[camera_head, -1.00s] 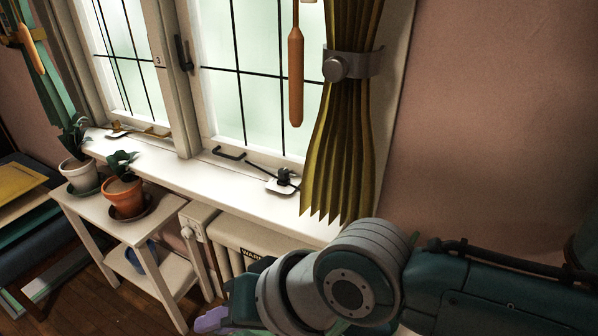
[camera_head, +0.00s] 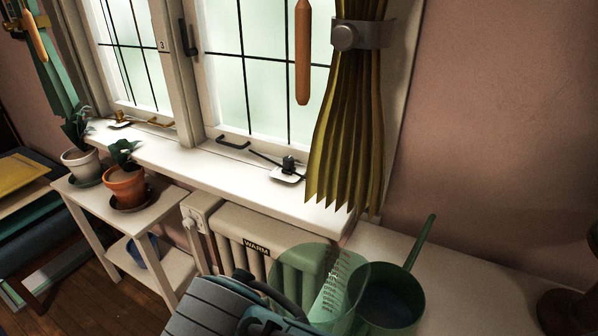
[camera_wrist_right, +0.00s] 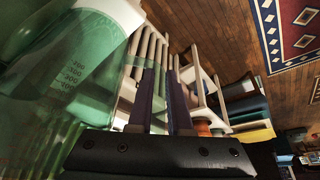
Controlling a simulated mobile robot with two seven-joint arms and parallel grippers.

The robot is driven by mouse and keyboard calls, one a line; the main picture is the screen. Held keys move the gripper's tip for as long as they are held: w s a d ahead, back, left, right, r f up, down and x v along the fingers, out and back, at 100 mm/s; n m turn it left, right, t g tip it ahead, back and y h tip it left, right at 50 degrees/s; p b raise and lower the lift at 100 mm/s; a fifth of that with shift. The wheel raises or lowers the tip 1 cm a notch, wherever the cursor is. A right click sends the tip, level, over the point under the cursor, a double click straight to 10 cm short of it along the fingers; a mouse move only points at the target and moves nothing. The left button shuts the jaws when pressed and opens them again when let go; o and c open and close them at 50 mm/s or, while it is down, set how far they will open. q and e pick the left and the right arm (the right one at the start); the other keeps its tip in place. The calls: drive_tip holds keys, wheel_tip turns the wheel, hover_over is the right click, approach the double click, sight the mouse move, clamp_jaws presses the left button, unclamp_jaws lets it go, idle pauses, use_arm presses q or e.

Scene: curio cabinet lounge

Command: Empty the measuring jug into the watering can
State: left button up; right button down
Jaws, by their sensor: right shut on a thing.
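The measuring jug (camera_head: 322,288) is clear green with printed scale marks. It is tipped on its side at the bottom centre of the head view, its wide end toward the watering can. The green watering can (camera_head: 408,312) stands on the white surface at the right, open on top, with a thin part rising at the back. In the head view the jug overlaps the can's left rim; I cannot tell if they touch. The jug fills the left of the right wrist view (camera_wrist_right: 65,85). My right gripper (camera_wrist_right: 163,78) is shut on the jug; its grip is partly hidden. No pouring liquid is discernible. My left gripper is out of view.
The white surface (camera_head: 470,285) is clear right of the can, up to a dark brown object (camera_head: 575,305). A radiator (camera_head: 262,238) and windowsill (camera_head: 215,172) lie behind the jug. A curtain (camera_head: 345,150) hangs above. Potted plants (camera_head: 125,187) stand on a side table at left.

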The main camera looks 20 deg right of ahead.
drive_tip(key=a+r, duration=0.4)
drive_tip(key=a, duration=0.1)
drive_tip(key=shift+w+p, duration=0.2)
drive_tip(key=shift+p, duration=0.15)
drive_tip(key=shift+r, duration=0.1)
